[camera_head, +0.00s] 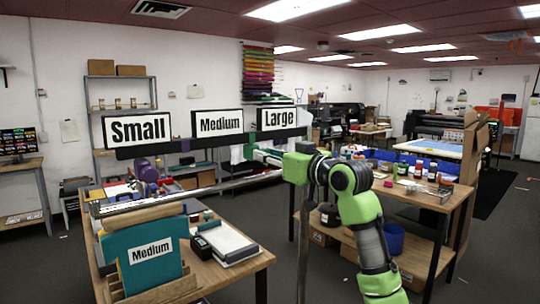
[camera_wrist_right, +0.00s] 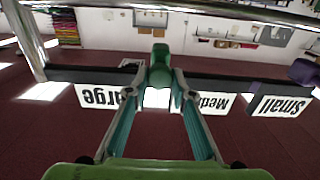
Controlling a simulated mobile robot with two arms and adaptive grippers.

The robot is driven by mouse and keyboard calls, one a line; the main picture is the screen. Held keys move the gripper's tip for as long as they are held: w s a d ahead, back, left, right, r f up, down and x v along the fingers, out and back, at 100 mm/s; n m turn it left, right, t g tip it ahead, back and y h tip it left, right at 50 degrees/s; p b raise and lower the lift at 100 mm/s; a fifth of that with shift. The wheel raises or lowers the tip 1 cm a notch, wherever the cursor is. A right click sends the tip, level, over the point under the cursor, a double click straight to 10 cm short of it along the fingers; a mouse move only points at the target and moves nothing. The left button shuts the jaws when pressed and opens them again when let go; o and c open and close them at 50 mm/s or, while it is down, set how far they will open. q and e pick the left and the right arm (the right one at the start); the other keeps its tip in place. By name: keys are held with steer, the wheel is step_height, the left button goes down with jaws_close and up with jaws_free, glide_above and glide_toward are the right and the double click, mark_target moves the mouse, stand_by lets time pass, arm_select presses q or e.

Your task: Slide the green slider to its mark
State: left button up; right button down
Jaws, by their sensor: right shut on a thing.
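The green slider (camera_wrist_right: 160,66) shows in the wrist view between the fingertips of my right gripper (camera_wrist_right: 163,80), which is shut on it. In that view it lines up with the gap between the upside-down "Large" and "Medium" signs. In the head view my right gripper (camera_head: 264,157) points left below the "Large" sign (camera_head: 278,118), and the slider is mostly hidden there. The "Medium" sign (camera_head: 219,123) and "Small" sign (camera_head: 136,129) stand farther left on a black bar (camera_head: 203,142). The left gripper is not in view.
A metal rail (camera_head: 190,191) runs below the signs. A purple rounded thing (camera_head: 146,170) sits under the "Small" sign. A teal "Medium" folder (camera_head: 128,256) stands on the near table. A bench with bottles and a blue bin (camera_head: 390,239) is at right.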

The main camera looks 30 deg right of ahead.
steer(key=c, duration=1.8)
jaws_free()
steer(key=shift+o, duration=0.2)
steer(key=shift+s, duration=0.15)
steer(key=s, duration=1.1)
steer(key=shift+s+d, duration=0.35)
steer(key=shift+d, duration=0.05)
